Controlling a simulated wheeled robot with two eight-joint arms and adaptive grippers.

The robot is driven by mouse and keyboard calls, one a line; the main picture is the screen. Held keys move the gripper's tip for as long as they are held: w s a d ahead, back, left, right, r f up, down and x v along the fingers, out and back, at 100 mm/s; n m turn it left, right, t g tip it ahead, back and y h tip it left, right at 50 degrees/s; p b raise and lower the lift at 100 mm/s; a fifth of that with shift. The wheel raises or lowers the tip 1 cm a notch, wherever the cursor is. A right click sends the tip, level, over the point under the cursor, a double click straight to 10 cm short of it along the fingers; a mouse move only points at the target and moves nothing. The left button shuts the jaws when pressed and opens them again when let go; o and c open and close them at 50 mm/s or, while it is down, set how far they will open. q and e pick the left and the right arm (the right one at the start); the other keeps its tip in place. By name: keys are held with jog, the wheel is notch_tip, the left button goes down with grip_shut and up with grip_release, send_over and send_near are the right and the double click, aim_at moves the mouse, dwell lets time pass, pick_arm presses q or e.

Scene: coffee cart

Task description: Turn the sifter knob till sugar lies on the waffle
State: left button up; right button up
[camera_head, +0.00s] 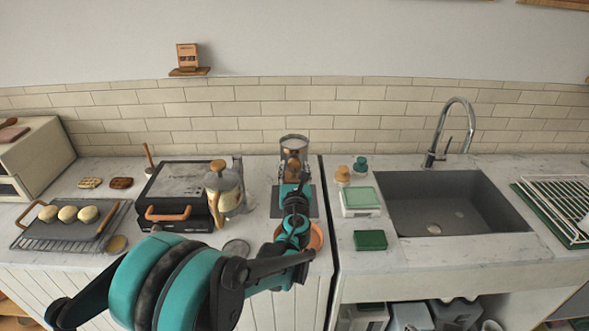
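A clear cylindrical container with a metal rim (294,143), seemingly the sifter, stands near the back wall. My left arm reaches in from the left, and its gripper (293,183) is at the front of the sifter, over its lower part. The gripper hides the knob, and I cannot tell whether the fingers touch or close on it. An orange-brown plate (317,238) shows partly behind my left wrist; any waffle on it is hidden. Two small waffle-like pieces, one pale (90,183) and one dark (121,183), lie on the left counter. My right gripper is not in view.
A black press with a copper handle (168,214) and a glass pot (223,188) stand left of the sifter. A rack with buns (68,213) is further left. A sink (440,205), green sponge (370,240) and dish rack (560,205) are on the right.

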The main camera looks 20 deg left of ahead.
pick_arm(q)
jog(key=shift+s, duration=0.1)
jog(key=v, duration=1.2)
jog(key=shift+a+r, duration=0.1)
jog(key=s+a+f+n+g, duration=0.35)
jog(key=s+n, duration=0.25)
jog(key=n, duration=0.4)
jog(key=s+a+f+n+g, duration=0.25)
jog(key=s+a+n, duration=0.2)
jog(key=n, duration=0.45)
jog(key=s+d+f+n+g+h, duration=0.2)
jog(key=s+d+n, duration=0.1)
jog(key=s+n, duration=0.3)
jog(key=s+d+f+n+g+h, duration=0.2)
jog(key=s+d+n+h, duration=0.1)
jog(key=s+n, duration=0.4)
jog(key=shift+d+f+n, duration=0.25)
jog(key=shift+d+n, duration=0.25)
jog(key=shift+n, duration=0.2)
